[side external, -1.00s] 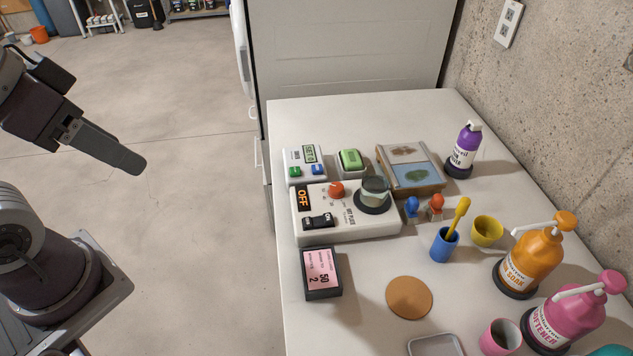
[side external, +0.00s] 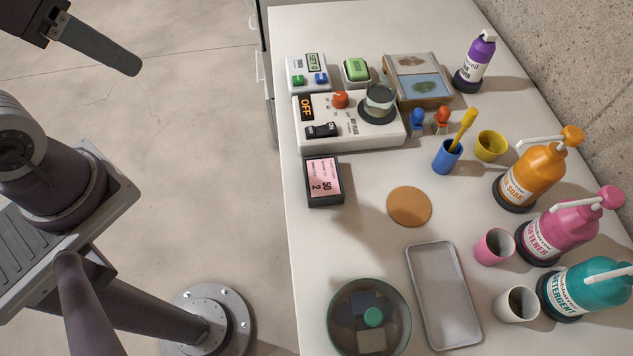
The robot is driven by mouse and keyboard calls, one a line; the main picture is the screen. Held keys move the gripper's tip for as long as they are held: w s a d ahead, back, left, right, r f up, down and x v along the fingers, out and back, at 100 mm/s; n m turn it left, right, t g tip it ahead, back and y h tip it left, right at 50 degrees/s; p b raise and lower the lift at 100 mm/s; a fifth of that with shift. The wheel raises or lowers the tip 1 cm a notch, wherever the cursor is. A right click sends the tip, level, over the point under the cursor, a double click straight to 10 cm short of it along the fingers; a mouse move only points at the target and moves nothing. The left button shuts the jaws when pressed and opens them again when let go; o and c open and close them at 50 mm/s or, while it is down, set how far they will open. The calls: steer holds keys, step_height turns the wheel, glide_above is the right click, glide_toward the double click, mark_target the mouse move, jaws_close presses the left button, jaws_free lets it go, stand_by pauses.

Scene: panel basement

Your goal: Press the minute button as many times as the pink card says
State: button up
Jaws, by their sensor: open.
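The pink card (side external: 325,177) sits in a black frame on the near left of the table. Its large print reads "50" and "2"; the small text is too fine to read. A white timer box (side external: 308,84) stands at the table's back left. Its small display (side external: 315,61) seems to read "SET 0". It has a green button (side external: 298,80) and a blue button (side external: 321,78); I cannot read which is marked minute. My gripper (side external: 130,65) is at the upper left, off the table over the floor, open and away from the timer. Only one finger shows clearly.
A hot plate (side external: 350,140) marked OFF, with a glass vessel, stands just in front of the timer. A green-topped block (side external: 356,68) stands right of it. Pump bottles (side external: 535,175), cups and a grey tray (side external: 418,290) fill the right and front.

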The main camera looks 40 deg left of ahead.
jaws_close()
stand_by(1.5)
